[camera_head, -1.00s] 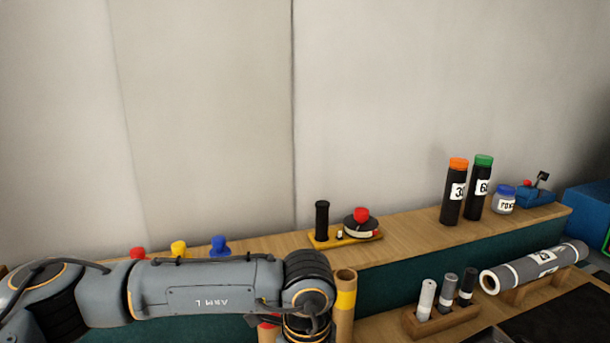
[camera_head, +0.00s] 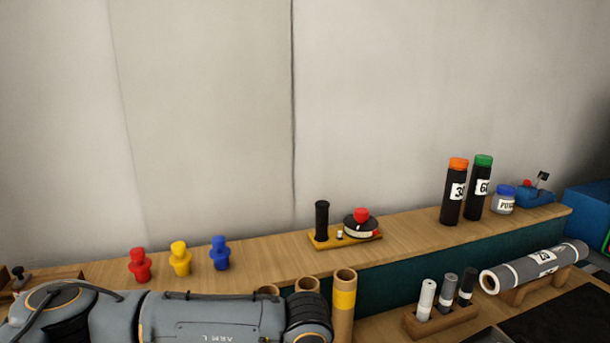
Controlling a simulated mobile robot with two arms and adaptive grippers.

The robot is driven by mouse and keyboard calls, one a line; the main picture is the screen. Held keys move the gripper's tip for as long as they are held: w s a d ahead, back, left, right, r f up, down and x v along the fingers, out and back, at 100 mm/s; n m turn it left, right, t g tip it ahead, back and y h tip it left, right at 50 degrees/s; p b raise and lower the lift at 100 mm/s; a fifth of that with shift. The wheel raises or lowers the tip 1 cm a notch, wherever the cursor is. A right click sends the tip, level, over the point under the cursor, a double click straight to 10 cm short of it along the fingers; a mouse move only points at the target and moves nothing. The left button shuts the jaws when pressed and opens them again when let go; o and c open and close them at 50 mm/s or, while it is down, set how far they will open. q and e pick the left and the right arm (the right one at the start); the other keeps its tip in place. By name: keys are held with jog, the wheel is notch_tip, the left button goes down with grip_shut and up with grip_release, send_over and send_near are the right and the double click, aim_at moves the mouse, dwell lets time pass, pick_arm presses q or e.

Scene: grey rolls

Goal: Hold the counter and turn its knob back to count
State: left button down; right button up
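What looks like the counter is a yellow-brown base (camera_head: 325,241) on the wooden shelf, right of centre. An upright black handle (camera_head: 322,221) stands at its left end. A round black-and-white dial (camera_head: 361,228) with a red knob (camera_head: 362,214) on top sits at its right end, and a small white piece stands between them. Nothing touches it. My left arm crosses the bottom left, below and to the left of the counter; its gripper is out of the picture. My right gripper is also out of the picture.
Red (camera_head: 139,266), yellow (camera_head: 180,259) and blue (camera_head: 220,254) pegs stand left on the shelf. Cardboard tubes (camera_head: 344,301) rise beside my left arm. Orange-capped (camera_head: 453,193) and green-capped (camera_head: 477,188) bottles, a jar (camera_head: 503,201) and a blue device (camera_head: 534,197) stand right.

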pick_arm(q)
jog(key=shift+d, duration=0.15)
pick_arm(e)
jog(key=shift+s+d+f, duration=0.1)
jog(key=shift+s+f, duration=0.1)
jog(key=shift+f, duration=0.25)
pick_arm(q)
jog(key=shift+w+d, duration=0.7)
jog(key=shift+d, duration=0.2)
dwell(0.6)
